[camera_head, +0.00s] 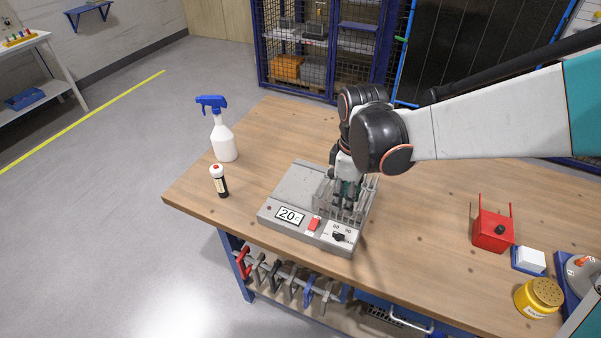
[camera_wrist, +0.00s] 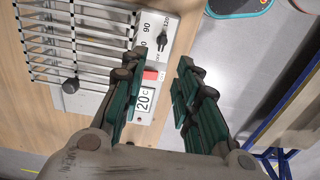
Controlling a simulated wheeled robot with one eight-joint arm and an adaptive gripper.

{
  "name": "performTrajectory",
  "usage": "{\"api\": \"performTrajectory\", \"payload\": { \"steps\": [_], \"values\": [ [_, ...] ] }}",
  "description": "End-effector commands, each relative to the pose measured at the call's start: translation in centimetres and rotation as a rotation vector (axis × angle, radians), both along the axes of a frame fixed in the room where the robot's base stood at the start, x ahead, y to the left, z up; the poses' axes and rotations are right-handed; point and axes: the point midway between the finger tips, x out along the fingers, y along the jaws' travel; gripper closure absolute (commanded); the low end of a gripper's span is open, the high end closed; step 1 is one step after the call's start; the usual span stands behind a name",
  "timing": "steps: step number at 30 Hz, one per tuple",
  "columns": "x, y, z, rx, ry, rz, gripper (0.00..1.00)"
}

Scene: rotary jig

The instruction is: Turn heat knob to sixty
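The heat knob (camera_head: 338,237) is a small black knob at the front right of a grey heater unit (camera_head: 277,203) on the wooden bench. It also shows in the wrist view (camera_wrist: 162,40), beside printed 90 and 120 marks. I cannot tell which mark it points to. The display (camera_head: 289,215) reads 20 C, and a red switch (camera_head: 314,223) sits between display and knob. My gripper (camera_head: 346,198) is over the unit's metal rack, behind the knob. In the wrist view its teal-padded fingers (camera_wrist: 158,75) are apart with nothing between them, and the knob lies beyond their tips.
A spray bottle (camera_head: 223,140) and a small dark bottle with a red-and-white top (camera_head: 219,182) stand left of the unit. A red box (camera_head: 491,230), a white block (camera_head: 529,260) and a yellow shaker (camera_head: 538,298) are at the right. The bench between the unit and red box is clear.

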Motion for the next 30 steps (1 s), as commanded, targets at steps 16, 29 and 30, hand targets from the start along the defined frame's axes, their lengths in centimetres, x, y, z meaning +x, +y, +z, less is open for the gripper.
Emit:
{"api": "performTrajectory", "payload": {
  "steps": [16,29,30],
  "values": [
    [-0.4,0.3,-8.5,0.001,-0.001,0.006,0.71],
    [-0.3,0.2,-13.5,0.001,-0.001,0.004,0.71],
    [-0.4,0.2,-13.6,0.001,-0.001,0.004,0.71]
  ]
}}
